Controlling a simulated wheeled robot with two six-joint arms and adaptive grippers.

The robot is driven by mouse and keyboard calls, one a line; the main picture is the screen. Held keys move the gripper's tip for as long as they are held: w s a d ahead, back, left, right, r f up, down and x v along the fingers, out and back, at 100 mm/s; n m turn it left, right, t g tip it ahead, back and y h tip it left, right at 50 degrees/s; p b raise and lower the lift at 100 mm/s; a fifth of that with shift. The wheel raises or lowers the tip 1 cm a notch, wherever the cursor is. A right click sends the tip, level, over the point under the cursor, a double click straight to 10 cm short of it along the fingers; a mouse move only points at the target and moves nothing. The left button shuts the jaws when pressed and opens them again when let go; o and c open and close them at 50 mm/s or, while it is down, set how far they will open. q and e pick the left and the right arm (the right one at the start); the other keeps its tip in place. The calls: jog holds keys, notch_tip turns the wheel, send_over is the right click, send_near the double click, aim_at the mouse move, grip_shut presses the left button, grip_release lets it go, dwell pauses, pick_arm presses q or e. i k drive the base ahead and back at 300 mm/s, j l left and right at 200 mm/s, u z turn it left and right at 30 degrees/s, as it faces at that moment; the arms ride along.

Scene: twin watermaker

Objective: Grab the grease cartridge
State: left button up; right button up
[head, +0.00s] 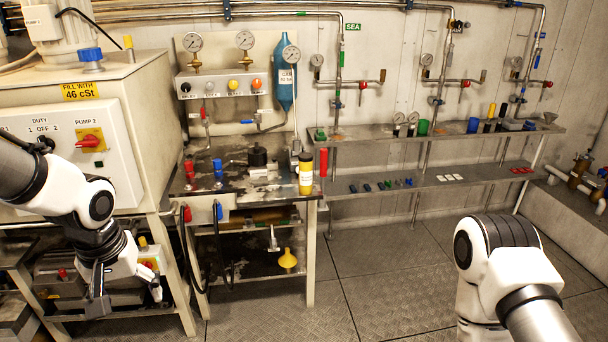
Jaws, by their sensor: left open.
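A yellow cylinder with a black cap and a pale label (305,174) stands upright at the right front corner of the metal workbench (262,190). It looks like the grease cartridge, but I cannot read its label. My left gripper (128,288) is at the lower left, pointing down in front of the grey cabinet. It is open and empty, well left of the yellow cylinder and lower in the picture. My right arm shows at the lower right, but its gripper is not in view.
A red cylinder (323,162) stands just right of the yellow one. A black round object (257,156) and red and blue fittings are on the bench. A yellow funnel (288,259) is on the lower shelf. Wall shelves (450,137) hold small parts. The floor (385,285) between my arms is clear.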

aim_at(305, 158)
jog(key=i+l+z, duration=0.1)
jog(key=i, duration=0.75)
jog(key=i+l+z, duration=0.1)
jog(key=i+l, duration=0.15)
jog(key=i, duration=0.65)
